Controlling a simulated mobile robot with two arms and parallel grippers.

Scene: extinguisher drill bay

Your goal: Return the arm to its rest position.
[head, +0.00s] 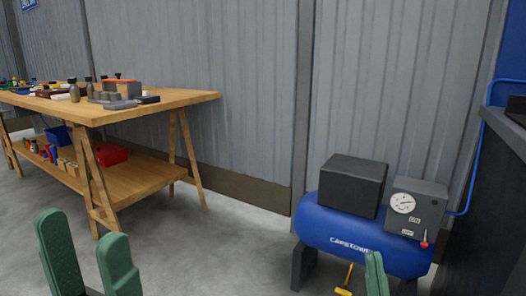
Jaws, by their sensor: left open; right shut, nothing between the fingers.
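My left gripper (83,228) shows at the bottom left, with its two green fingers spread apart and nothing between them. It is raised in front of the concrete floor, apart from the wooden workbench behind it. My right gripper (376,256) shows at the bottom right as a narrow pair of green fingertips, shut and empty. It overlaps the lower front of the blue compressor tank (325,228) in the picture; I cannot tell the gap between them. Most of both arms is out of view.
The wooden workbench (190,98) at left holds tools and blocks, with red and blue bins on its lower shelf. The compressor has a gauge box (416,207) and a red-tipped lever. A yellow part (345,279) is below the tank. Floor (225,245) between bench and compressor is clear.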

